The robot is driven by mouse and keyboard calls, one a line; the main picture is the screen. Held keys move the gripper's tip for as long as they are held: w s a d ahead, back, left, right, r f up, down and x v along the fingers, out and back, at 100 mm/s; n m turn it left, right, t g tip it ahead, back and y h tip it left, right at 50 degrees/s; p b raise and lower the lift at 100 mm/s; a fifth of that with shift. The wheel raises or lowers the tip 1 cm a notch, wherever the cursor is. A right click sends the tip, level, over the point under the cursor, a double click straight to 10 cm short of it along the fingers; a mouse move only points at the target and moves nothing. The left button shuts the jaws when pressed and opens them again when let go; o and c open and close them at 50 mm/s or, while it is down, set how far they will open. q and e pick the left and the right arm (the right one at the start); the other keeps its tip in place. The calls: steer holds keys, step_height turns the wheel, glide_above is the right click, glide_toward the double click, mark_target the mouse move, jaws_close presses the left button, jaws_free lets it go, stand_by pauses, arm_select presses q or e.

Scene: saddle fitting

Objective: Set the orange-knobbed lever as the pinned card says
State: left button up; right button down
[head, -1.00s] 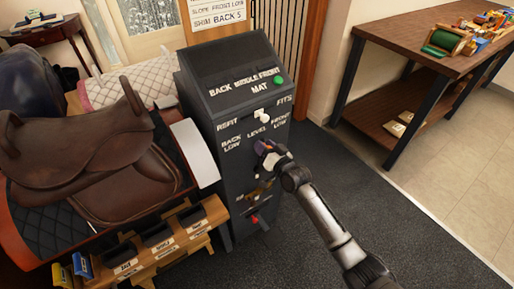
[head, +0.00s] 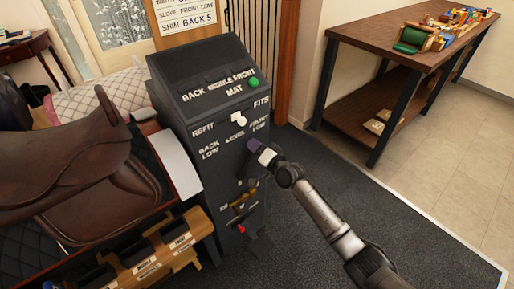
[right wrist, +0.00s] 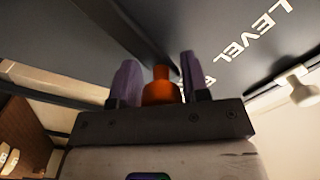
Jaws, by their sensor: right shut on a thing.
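The orange-knobbed lever shows in the right wrist view as an orange knob (right wrist: 160,88) between my two purple fingers. My right gripper (head: 254,146) is shut on this knob. It is at the front of the dark cabinet (head: 212,165), below the FRONT LOW label and right of the LEVEL label. In the head view the gripper hides the knob. The pinned card (head: 187,20) at the top reads "SLOPE FRONT LOW" and "SHIM BACK 5"; its upper line is cut off. My left gripper is out of view.
A white-knobbed lever (head: 238,119) sits above, between REFIT and FITS. A green button (head: 254,83) is on the sloped top. A red knob (head: 241,230) is lower down. A brown saddle (head: 65,170) stands left; a workbench (head: 385,50) stands right. The floor between is clear.

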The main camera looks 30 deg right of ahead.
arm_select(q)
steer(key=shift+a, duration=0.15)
arm_select(e)
steer(key=c, duration=0.8)
jaws_free()
steer(key=shift+a, duration=0.15)
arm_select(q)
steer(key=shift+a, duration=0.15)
arm_select(e)
steer(key=shift+s+d+p, duration=0.2)
steer(key=shift+s+p, duration=0.15)
steer(key=shift+s, duration=0.2)
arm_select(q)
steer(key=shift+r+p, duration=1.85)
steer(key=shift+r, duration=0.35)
arm_select(e)
steer(key=shift+s+d, duration=0.4)
steer(key=shift+s, duration=1.7)
steer(key=shift+s+d, duration=0.35)
steer(key=shift+s, duration=1.7)
steer(key=shift+s+d, duration=0.4)
steer(key=shift+s, duration=1.7)
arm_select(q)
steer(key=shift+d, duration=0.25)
